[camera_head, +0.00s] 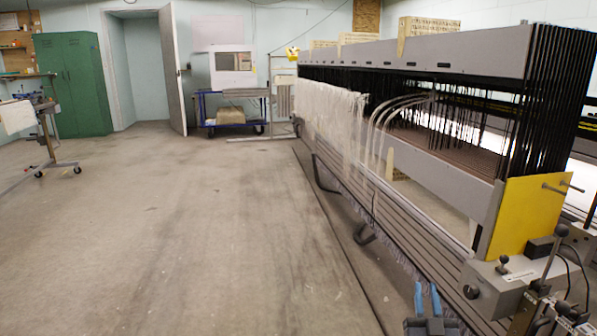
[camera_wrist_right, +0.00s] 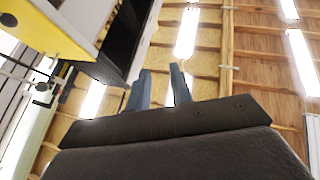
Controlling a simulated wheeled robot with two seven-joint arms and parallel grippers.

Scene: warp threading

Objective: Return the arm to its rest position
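My right gripper (camera_head: 427,289) is at the bottom of the head view, right of centre, beside the lower front of the long loom (camera_head: 415,62). Its two blue-grey fingers point up and stand apart with nothing between them. They also show apart and empty in the right wrist view (camera_wrist_right: 160,82), against the ceiling. My left gripper and arm are not in view.
The loom fills the right side, with white warp threads (camera_head: 330,110), a yellow end panel (camera_head: 527,212) and levers (camera_head: 548,250) near my right gripper. Open floor (camera_head: 180,230) lies to the left. A green cabinet (camera_head: 75,85) and blue cart (camera_head: 232,113) stand far back.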

